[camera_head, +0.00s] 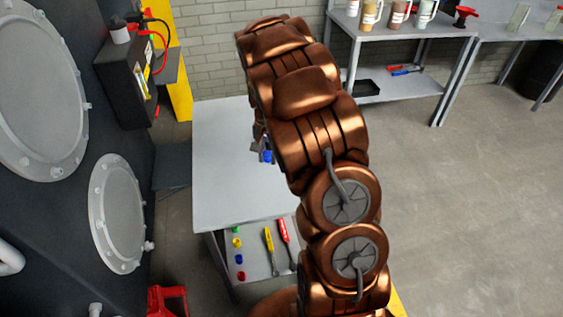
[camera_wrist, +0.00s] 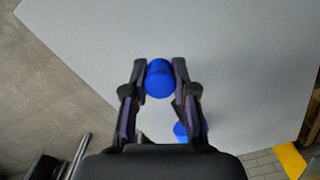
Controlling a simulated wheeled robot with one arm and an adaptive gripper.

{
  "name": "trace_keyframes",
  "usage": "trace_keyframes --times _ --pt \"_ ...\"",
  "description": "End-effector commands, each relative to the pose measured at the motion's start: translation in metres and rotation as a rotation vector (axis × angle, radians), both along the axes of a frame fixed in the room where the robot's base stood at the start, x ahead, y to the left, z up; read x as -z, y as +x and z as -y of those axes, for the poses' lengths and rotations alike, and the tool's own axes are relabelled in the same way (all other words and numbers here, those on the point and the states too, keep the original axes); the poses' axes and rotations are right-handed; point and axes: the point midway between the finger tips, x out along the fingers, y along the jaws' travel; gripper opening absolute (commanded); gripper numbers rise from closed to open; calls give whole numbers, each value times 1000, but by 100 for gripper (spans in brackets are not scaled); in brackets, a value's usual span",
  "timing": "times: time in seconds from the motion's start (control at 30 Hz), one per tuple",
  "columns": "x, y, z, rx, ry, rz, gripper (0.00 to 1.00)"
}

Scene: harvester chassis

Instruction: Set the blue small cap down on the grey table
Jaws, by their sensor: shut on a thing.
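The blue small cap (camera_wrist: 159,78) is between the two fingertips of my gripper (camera_wrist: 160,82) in the wrist view, and the gripper is shut on it. In the head view the blue cap (camera_head: 267,157) shows just left of my arm, over the grey table (camera_head: 222,150). The table top (camera_wrist: 245,60) fills most of the wrist view behind the cap. I cannot tell how far the cap is above the table. A second blue object (camera_wrist: 181,130) shows in the wrist view, partly hidden by the right finger.
Below the table top, a lower shelf (camera_head: 252,262) holds several small coloured caps, a yellow tool (camera_head: 269,238) and a red tool (camera_head: 285,230). A dark wall with round hatches (camera_head: 118,212) stands left. A shelving table (camera_head: 400,90) stands behind. The table's left part looks clear.

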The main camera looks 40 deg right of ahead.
Motion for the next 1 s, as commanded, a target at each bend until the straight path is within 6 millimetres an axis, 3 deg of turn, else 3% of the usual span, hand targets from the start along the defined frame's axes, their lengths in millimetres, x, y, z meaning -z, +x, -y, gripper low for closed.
trace_keyframes --times 0.1,0.23,0.8,1.0 --pt "5 -17 19 39 59 -44 0" --pt "3 -27 28 57 86 -67 0" --pt "3 -30 30 60 94 -73 0" --pt "16 -30 30 60 94 -74 0"
